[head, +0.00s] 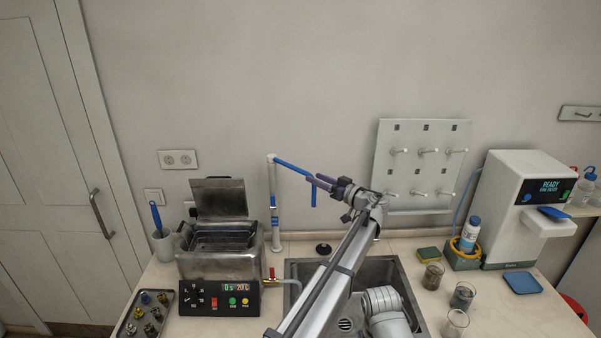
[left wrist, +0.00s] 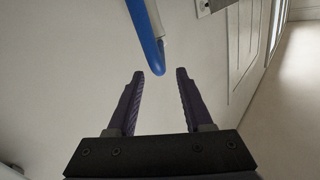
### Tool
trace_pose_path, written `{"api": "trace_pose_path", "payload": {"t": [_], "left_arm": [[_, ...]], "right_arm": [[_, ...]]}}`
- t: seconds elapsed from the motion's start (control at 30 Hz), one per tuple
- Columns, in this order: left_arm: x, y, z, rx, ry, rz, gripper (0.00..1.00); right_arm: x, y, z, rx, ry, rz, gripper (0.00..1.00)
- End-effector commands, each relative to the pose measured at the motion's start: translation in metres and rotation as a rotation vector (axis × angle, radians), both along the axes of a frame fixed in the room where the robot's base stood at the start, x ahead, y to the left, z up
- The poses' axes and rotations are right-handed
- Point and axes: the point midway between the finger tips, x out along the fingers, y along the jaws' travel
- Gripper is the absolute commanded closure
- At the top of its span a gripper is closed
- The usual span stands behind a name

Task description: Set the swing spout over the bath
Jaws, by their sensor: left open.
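The swing spout (head: 290,168) is a blue tube on top of a white upright post (head: 274,205) behind the sink. It points right, away from the bath, and its end bends down. The bath (head: 220,250) is a steel box on the left with its lid raised. My left gripper (head: 311,181) is at the spout's outer end. In the left wrist view the open gripper (left wrist: 160,73) has the blue spout end (left wrist: 157,62) at the gap between its fingertips, with no clear contact. My right gripper is not in view.
The sink (head: 300,270) lies below my left arm. A pegboard (head: 421,150) hangs on the wall to the right. A water dispenser (head: 520,190) and several beakers stand at the right. A tray of small parts (head: 128,325) is at front left.

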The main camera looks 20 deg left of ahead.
Motion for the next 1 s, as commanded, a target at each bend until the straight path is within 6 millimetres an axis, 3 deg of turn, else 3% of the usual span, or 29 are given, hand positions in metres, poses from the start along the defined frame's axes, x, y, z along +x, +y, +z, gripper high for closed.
{"api": "trace_pose_path", "payload": {"t": [0.43,0.87,1.0], "left_arm": [[0.031,0.055,0.0,0.0,0.001,0.001,0.49],[0.035,0.063,0.0,0.0,0.001,0.0,0.49],[0.034,0.063,0.0,0.0,0.001,0.0,0.64]], "right_arm": [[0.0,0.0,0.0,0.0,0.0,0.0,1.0],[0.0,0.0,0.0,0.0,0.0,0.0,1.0],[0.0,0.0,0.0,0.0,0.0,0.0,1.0]]}}
